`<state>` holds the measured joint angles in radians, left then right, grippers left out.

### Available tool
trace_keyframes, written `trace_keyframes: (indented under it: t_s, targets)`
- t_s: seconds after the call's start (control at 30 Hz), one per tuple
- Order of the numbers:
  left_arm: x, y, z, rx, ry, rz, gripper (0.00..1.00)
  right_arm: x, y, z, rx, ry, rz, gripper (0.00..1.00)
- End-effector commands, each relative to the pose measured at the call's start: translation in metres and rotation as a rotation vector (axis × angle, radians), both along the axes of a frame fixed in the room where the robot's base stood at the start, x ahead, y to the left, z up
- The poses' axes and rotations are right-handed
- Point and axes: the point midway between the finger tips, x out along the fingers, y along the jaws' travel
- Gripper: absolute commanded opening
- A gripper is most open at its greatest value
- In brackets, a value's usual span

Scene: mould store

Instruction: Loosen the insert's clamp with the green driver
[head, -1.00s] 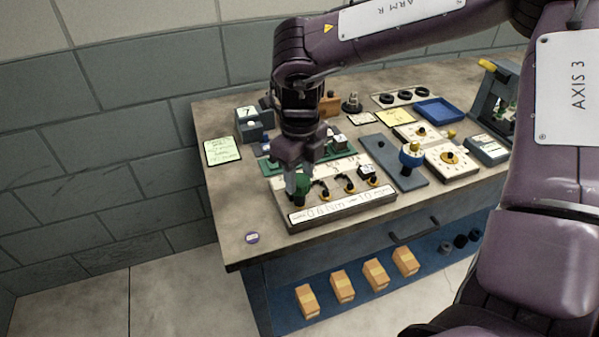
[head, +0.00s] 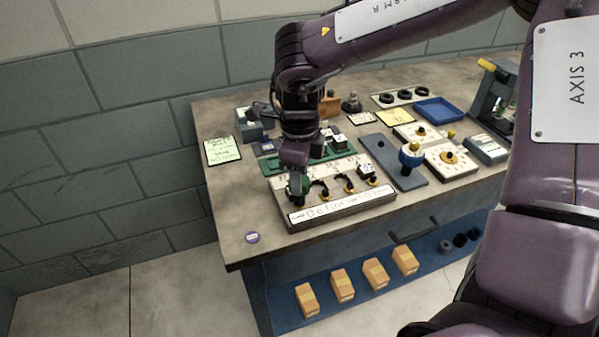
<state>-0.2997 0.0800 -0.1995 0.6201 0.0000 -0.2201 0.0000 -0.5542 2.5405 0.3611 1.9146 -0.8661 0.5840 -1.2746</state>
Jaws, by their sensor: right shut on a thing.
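My right gripper (head: 298,180) points down over the left end of a pale rack (head: 336,203) at the front of the bench. It is shut on the green driver (head: 305,186), whose green handle shows only in part behind the fingers. The driver stands upright at the rack's leftmost place, over a black and yellow base; its tip is hidden. Several black tools with yellow rings stand to its right in the same rack. I cannot tell which part is the insert's clamp. My left gripper is not in view.
A green tray (head: 347,147) with small blocks lies behind the rack. A dark stand (head: 490,100) is at the far right. The bench's front-left corner is mostly clear.

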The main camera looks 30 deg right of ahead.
Motion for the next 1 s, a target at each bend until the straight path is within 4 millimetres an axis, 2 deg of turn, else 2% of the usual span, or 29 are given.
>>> trace_keyframes:
  t_s: [0.1,0.2,0.5,0.8,1.0]
  targets:
    - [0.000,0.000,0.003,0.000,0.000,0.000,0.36,0.000,0.000,0.001,-0.001,0.000,0.156,0.10]
    - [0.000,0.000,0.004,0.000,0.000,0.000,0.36,0.000,0.000,0.000,0.001,0.001,0.226,0.10]
    - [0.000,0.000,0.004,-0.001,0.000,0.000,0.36,0.000,0.000,0.000,0.001,0.001,0.246,0.10]
    - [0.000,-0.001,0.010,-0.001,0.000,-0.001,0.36,-0.001,0.000,0.000,0.001,0.002,0.537,0.10]
    - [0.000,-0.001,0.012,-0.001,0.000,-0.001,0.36,0.000,0.000,0.003,0.000,0.000,0.529,0.10]
